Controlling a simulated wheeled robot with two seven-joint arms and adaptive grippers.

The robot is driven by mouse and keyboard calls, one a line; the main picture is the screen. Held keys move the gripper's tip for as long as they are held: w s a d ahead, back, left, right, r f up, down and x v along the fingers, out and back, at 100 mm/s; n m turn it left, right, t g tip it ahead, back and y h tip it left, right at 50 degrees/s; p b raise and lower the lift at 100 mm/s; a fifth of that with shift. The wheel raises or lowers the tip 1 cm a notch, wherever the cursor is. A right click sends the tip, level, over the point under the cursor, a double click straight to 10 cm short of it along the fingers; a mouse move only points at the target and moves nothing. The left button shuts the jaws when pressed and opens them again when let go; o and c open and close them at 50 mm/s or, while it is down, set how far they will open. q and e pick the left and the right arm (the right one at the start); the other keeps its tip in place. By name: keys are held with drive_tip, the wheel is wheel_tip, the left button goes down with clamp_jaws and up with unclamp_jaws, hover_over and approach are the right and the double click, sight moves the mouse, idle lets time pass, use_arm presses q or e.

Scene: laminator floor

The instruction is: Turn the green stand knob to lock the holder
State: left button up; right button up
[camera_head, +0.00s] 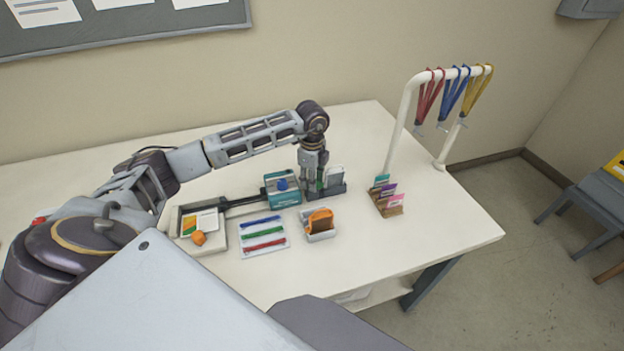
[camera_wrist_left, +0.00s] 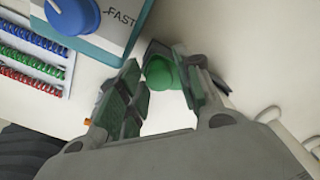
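The green stand knob (camera_wrist_left: 160,73) shows as a round green disc in the left wrist view. My left gripper (camera_wrist_left: 160,78) has its two fingers apart, one on each side of the knob; I cannot tell whether the pads touch it. In the head view my left gripper (camera_head: 313,183) points down over the dark grey stand (camera_head: 326,193), beside a pale upright card-like holder (camera_head: 335,175). The knob is mostly hidden by the fingers there. My right gripper is not in view.
A teal laminator box with a blue dial (camera_head: 282,185) stands just left of the stand. An orange item in a small tray (camera_head: 320,236), a card rack (camera_head: 388,208) and a white lanyard rail (camera_head: 400,118) are nearby. Coloured strips (camera_head: 263,236) lie on a sheet.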

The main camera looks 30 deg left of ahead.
use_arm(q)
wheel_tip(320, 180, up, 12)
idle(1.0)
drive_tip(key=shift+f, duration=0.1)
idle(0.5)
